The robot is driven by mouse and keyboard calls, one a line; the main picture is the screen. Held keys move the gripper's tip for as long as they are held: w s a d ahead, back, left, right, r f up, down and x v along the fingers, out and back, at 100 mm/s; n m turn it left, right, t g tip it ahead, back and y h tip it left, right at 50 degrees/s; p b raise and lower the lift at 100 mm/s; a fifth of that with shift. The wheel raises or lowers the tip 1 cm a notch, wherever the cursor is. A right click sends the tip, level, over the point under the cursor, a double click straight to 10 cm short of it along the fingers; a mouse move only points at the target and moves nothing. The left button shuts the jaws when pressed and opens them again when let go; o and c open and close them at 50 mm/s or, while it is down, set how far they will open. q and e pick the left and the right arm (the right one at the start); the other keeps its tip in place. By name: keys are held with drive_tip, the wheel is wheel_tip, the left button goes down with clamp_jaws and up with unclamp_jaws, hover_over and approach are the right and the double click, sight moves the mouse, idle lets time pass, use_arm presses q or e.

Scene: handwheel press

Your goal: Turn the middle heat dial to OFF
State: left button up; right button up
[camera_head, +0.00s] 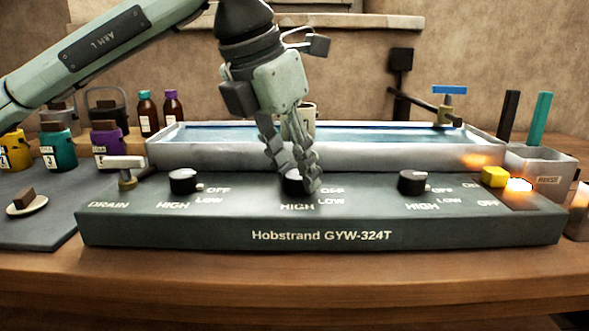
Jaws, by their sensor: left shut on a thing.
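The middle heat dial (291,183) is a black round knob on the dark green panel (160,225) lettered Hobstrand GYW-324T. OFF, LOW and HIGH are printed beside it; the gripper covers part of the OFF lettering. My left gripper (294,183) reaches down from above, with its fingers shut on the middle dial and hiding much of it. The dial's pointer is hidden, so its setting cannot be told. The left dial (183,181) and the right dial (412,182) are similar black knobs with their own markings. My right gripper is not in view.
A long water-filled trough (400,150) stands behind the panel. A yellow switch (493,177) with a glowing light is at the panel's right. A drain lever (126,170) is at its left. Several jars, bottles and a rinse bin (541,170) stand around. The wooden front edge is clear.

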use_arm(q)
drive_tip(key=o, duration=1.2)
drive_tip(key=shift+c, duration=0.2)
drive_tip(key=v, duration=1.2)
